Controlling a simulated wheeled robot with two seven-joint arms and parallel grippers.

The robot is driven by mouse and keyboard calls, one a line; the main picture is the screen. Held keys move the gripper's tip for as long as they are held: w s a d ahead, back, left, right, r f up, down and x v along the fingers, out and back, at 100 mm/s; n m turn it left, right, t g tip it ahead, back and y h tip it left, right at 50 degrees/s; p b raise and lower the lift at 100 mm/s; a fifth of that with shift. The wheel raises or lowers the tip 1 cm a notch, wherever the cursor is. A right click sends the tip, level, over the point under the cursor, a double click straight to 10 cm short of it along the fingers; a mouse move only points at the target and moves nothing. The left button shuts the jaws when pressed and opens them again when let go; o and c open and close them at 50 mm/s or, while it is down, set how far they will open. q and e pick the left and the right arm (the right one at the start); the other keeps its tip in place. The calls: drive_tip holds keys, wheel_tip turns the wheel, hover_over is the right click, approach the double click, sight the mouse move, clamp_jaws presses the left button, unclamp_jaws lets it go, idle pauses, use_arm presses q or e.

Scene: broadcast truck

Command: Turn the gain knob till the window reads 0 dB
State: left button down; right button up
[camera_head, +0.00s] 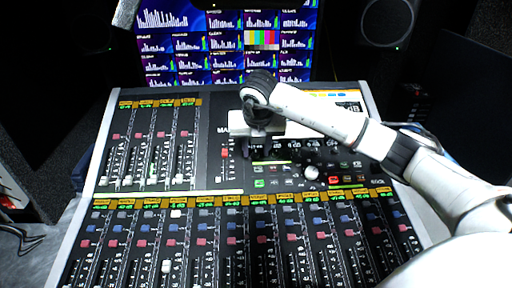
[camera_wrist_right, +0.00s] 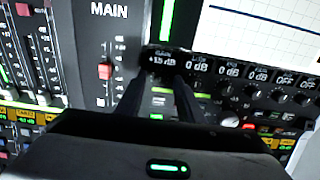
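The mixing console (camera_head: 210,140) fills the middle of the head view. In the right wrist view a small dark gain window (camera_wrist_right: 162,60) reads what looks like +1.5 dB; the digits are small and the decimal point is unclear. My right gripper (camera_wrist_right: 162,80) points down at the panel, its two black fingers apart on either side of the spot just below that window. The gain knob there is dark and cannot be made out clearly, nor whether the fingers touch it. In the head view the right gripper (camera_head: 250,148) hides this area.
To the right of the gain window is a row of similar windows (camera_wrist_right: 228,70) reading 0 dB and OFF, with small dark knobs beneath. A pale round knob (camera_head: 311,172) sits lower right. Monitors (camera_head: 165,40) stand behind.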

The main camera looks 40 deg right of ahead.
drive_tip(key=shift+f, duration=0.15)
use_arm(q)
drive_tip(key=shift+w, duration=0.1)
drive_tip(key=shift+w+r, duration=0.15)
drive_tip(key=shift+w, duration=0.05)
use_arm(e)
clamp_jaws()
use_arm(q)
drive_tip(key=shift+f, duration=0.2)
use_arm(e)
drive_tip(key=shift+n, duration=0.4)
drive_tip(key=shift+w+n+b, duration=0.1)
drive_tip(key=shift+n+b, duration=0.55)
drive_tip(key=shift+n, duration=0.35)
drive_tip(key=n+b, duration=0.1)
drive_tip(key=n, duration=0.2)
drive_tip(key=shift+n, duration=0.3)
use_arm(q)
wheel_tip(320, 180, down, 3)
drive_tip(key=shift+s+f+b, duration=0.1)
drive_tip(key=shift+s+b, duration=0.05)
drive_tip(key=shift+b, duration=0.4)
use_arm(e)
drive_tip(key=n, duration=0.5)
drive_tip(key=shift+a, duration=0.1)
drive_tip(key=shift+n, duration=0.3)
